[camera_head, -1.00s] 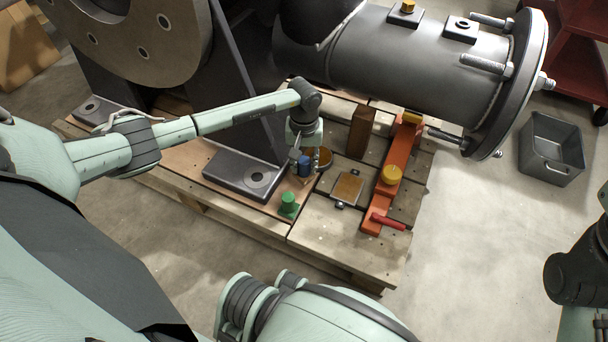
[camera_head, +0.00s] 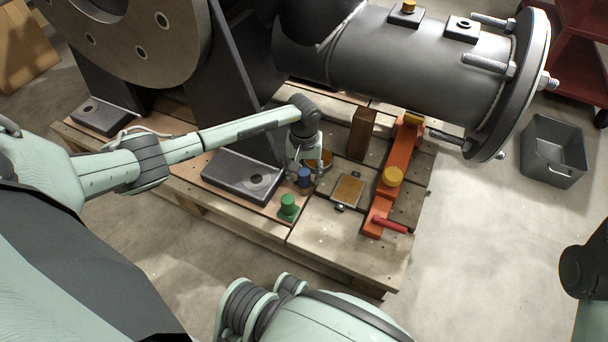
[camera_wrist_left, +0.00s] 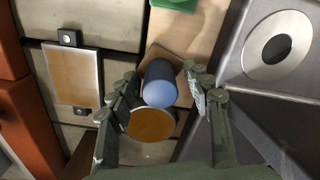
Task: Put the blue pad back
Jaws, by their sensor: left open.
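The blue pad (camera_head: 304,178) is a short blue cylinder standing on the pallet's top, between the green knob and a round amber disc (camera_head: 322,160). In the left wrist view the blue pad (camera_wrist_left: 160,84) lies between the fingers of my left gripper (camera_wrist_left: 158,98), with a gap visible on its right side. The gripper is open, and the amber disc (camera_wrist_left: 151,124) shows just below the pad. In the head view my left gripper (camera_head: 304,168) is just above and behind the pad. Whether a finger touches it I cannot tell. My right gripper is out of view.
A square amber plate (camera_head: 348,190), a brown block (camera_head: 361,133) and an orange bar (camera_head: 390,180) with a red handle are to the right. A dark bracket foot (camera_head: 243,178) is close on the left.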

